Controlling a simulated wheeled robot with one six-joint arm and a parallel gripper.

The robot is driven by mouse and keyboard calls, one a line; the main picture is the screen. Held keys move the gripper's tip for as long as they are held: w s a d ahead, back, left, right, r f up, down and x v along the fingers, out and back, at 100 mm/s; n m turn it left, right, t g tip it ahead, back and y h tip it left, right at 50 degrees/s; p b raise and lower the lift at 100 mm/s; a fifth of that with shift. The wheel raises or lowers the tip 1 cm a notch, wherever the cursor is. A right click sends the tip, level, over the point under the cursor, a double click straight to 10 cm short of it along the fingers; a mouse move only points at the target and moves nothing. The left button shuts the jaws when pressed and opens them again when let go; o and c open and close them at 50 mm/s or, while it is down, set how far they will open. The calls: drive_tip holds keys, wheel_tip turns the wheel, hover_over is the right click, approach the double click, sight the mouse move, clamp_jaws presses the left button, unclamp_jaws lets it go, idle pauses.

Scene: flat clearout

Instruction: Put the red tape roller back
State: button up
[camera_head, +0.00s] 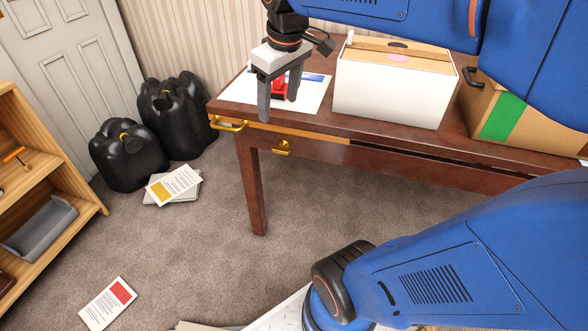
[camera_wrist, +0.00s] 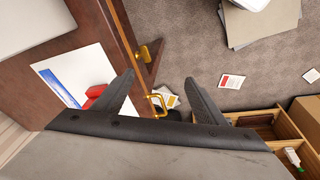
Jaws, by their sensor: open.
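The red tape roller (camera_head: 279,88) stands on a white sheet with a blue band (camera_head: 240,92) at the left end of the brown table (camera_head: 395,140). In the head view it shows between and behind the fingers of my gripper (camera_head: 278,108), partly hidden by them. My gripper is open, with its fingers pointing down over the table's front edge area. In the wrist view the red roller (camera_wrist: 95,94) lies left of the left finger, partly hidden by it, and not between the fingertips (camera_wrist: 160,77). Nothing is held.
A white box (camera_head: 393,92) and a cardboard box with green tape (camera_head: 503,115) stand on the table. Black bags (camera_head: 180,112), papers (camera_head: 174,184) and a red-marked card (camera_head: 108,303) are on the floor. A wooden shelf (camera_head: 60,165) with a grey tray (camera_head: 40,228) stands left.

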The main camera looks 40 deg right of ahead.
drive_tip(key=s+a+f+m+t, duration=0.2)
drive_tip(key=s+a+f+m, duration=0.1)
drive_tip(key=s+f, duration=0.8)
drive_tip(key=shift+s+a, duration=0.3)
drive_tip(key=shift+a, duration=0.2)
drive_tip(key=shift+r, duration=0.1)
